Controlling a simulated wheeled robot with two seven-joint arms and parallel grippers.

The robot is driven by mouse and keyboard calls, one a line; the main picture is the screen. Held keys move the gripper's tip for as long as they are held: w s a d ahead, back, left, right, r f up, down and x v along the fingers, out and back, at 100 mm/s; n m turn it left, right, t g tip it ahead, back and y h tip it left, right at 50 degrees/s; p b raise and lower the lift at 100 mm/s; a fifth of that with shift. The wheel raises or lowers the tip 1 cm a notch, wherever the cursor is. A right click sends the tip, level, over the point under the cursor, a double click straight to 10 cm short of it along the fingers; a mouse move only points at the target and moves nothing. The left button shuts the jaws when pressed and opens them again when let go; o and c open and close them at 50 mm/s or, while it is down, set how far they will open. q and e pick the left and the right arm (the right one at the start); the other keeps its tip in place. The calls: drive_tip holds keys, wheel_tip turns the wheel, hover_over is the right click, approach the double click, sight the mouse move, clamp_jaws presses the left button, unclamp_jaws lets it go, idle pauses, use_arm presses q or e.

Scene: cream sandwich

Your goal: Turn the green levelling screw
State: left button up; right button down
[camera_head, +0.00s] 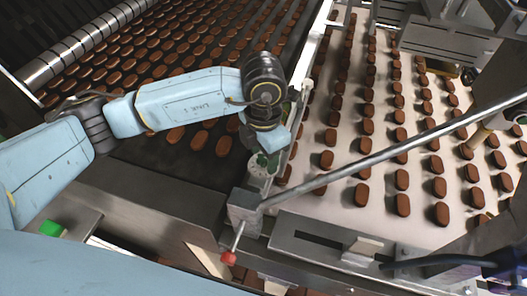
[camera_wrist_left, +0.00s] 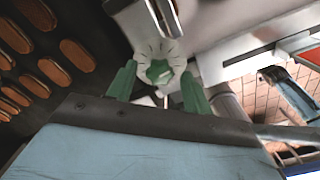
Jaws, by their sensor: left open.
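The green levelling screw (camera_wrist_left: 159,71) shows in the left wrist view as a green knob in the middle of a white dial (camera_wrist_left: 147,47) with dark marks. In the head view the pale dial (camera_head: 260,170) is partly hidden below my left wrist, beside the conveyor edge. My left gripper (camera_wrist_left: 158,88) is open, with one green finger on each side of the knob in the picture. I see no contact, and cannot tell how far the fingertips are from the knob. My right gripper is not in view.
Brown biscuits lie in rows on the dark belt (camera_head: 172,158) at left and the pale belt (camera_head: 336,208) at right. A grey bar (camera_head: 385,153) slants across from a metal block. A red-tipped lever (camera_head: 229,258) hangs below it. A green block (camera_head: 51,228) is at lower left.

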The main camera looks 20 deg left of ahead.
sight(263, 158)
use_arm(q)
wheel_tip(263, 158, up, 13)
drive_tip(key=b, duration=0.1)
drive_tip(key=shift+r, duration=0.2)
idle(0.6)
